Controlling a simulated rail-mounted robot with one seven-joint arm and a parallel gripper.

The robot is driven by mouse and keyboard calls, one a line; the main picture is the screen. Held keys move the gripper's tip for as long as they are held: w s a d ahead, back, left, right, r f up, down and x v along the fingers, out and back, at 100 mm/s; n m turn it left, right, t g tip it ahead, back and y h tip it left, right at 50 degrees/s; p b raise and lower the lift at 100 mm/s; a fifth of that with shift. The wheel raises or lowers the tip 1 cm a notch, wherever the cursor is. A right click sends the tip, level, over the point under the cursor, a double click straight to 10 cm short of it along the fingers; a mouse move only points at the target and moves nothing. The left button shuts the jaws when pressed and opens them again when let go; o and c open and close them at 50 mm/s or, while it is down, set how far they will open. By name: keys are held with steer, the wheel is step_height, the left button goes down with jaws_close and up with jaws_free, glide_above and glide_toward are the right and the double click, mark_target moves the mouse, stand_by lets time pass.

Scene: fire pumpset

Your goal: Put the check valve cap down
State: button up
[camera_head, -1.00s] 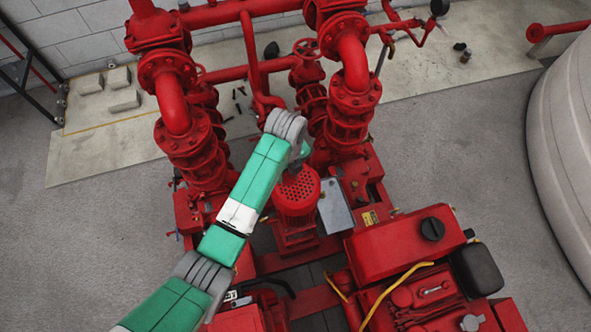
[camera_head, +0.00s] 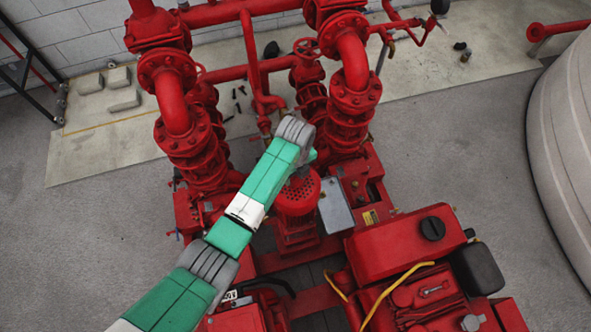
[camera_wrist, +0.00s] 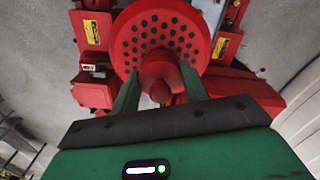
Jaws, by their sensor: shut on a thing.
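In the wrist view my gripper (camera_wrist: 160,92) has its two green fingers closed around a small red rounded part, which looks like the check valve cap (camera_wrist: 160,70). The cap is held in front of the round, perforated top of the red motor (camera_wrist: 190,25); I cannot tell whether it touches it. In the head view the motor top (camera_head: 298,192) stands just below the end of my arm. My gripper and the cap are mostly hidden behind my wrist there.
Red vertical pipes with flanges stand at the left (camera_head: 175,105) and right (camera_head: 352,75) of my arm. A red engine block (camera_head: 400,250) with a black cap is at the lower right. A grey box (camera_head: 335,212) sits beside the motor. Grey floor lies open at left.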

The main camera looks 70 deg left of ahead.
steer(key=shift+f, duration=0.35)
steer(key=o, duration=1)
step_height(320, 180, up, 13)
steer(key=shift+r+p, duration=0.2)
steer(key=shift+p, duration=0.2)
